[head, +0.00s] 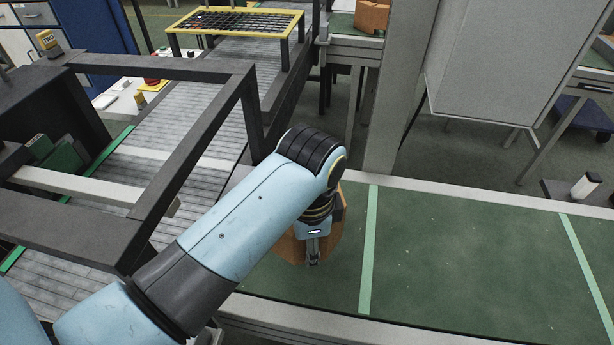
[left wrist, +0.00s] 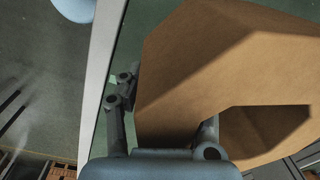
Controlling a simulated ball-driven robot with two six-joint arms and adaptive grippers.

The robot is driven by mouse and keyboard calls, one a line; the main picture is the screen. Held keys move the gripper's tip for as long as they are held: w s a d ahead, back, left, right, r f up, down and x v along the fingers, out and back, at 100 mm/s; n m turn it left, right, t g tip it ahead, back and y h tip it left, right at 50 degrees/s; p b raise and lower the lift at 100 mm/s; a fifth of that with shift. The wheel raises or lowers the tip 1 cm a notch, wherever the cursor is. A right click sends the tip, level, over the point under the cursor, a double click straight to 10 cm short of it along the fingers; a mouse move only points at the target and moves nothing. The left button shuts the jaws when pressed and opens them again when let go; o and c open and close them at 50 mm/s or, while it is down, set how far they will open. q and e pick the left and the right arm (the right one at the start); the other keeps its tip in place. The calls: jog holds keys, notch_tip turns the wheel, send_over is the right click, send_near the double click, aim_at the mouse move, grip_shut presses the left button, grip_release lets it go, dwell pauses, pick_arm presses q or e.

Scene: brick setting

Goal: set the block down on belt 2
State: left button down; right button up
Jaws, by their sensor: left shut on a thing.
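The orange-brown block (head: 292,249) is partly hidden behind my left gripper (head: 313,256) in the head view. My left gripper points down and is shut on the block. In the left wrist view, the block (left wrist: 225,65) fills the right side, with one finger on each side of its near wall. Below and around the block is a green belt (head: 430,260) with pale cross stripes. I cannot tell whether the block touches it. A small sign reading "TWO" (head: 46,39) stands at the upper left. My right gripper is not in view.
A dark frame (head: 190,70) stands over a grey roller conveyor (head: 195,110) on the left. A post (head: 395,100) and a pale panel (head: 485,60) rise behind the green belt. The green belt is clear to the right of the block.

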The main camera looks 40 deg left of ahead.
pick_arm(q)
send_over(339, 254)
notch_tip(339, 254, down, 5)
jog(key=shift+w+r, duration=0.1)
notch_tip(339, 254, down, 4)
jog(key=b, duration=0.4)
jog(key=c, duration=1.4)
grip_release()
jog(key=o, duration=0.5)
